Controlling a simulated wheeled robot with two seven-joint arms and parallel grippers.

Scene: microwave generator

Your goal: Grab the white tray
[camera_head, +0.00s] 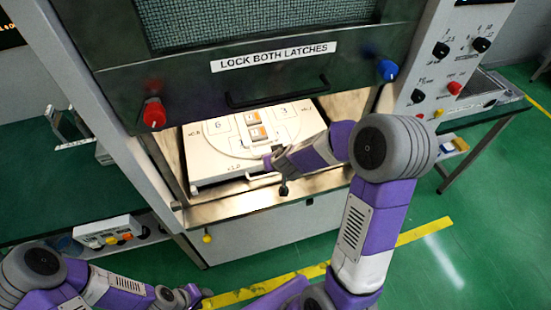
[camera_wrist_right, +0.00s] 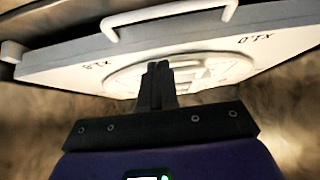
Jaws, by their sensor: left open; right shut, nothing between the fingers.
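The white tray (camera_head: 215,165) sits in the opening of the cabinet under the raised door. It has printed circles and numbers, and two small orange-and-white blocks (camera_head: 257,132) stand near its middle. Its handle (camera_head: 262,177) is at the front edge. In the right wrist view the tray (camera_wrist_right: 75,72) and its handle (camera_wrist_right: 170,14) are ahead of the fingers. My right gripper (camera_wrist_right: 157,75) is shut and empty, in front of the tray in that view, apart from the handle. In the head view it is at the tray's front, partly hidden by its arm. My left gripper (camera_head: 188,295) is open, low and away from the tray.
The door (camera_head: 250,75) with a red knob (camera_head: 154,113) and a blue knob (camera_head: 387,69) hangs over the tray. The metal sill (camera_head: 235,205) lies below it. A control panel (camera_head: 450,65) is at right. A white box (camera_head: 108,231) stands at left. Green floor is clear at lower right.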

